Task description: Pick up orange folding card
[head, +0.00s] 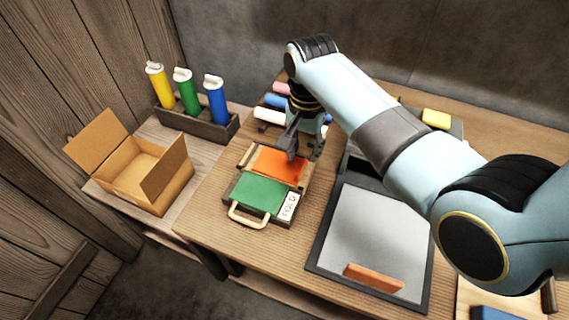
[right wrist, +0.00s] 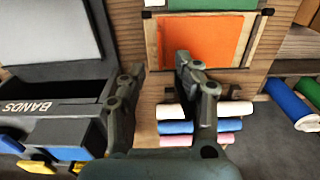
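The orange folding card (head: 280,166) lies flat on the far half of a wooden folding board marked FOLD, behind its green panel (head: 258,194) with a pale handle. The card also shows in the right wrist view (right wrist: 200,40), beyond my fingertips. My right gripper (head: 303,148) is at the card's far edge, pointing down. Its two fingers stand apart in the right wrist view (right wrist: 160,78), with only wood between them. Whether a finger touches the card or board cannot be told. My left gripper is in neither view.
A grey-topped tray (head: 375,240) with an orange-brown bar stands to the right; BANDS is written on its box (right wrist: 50,105). Coloured rolls (head: 270,115) lie behind the board. An open cardboard box (head: 150,185) and bottle rack (head: 205,128) stand left. Table front is clear.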

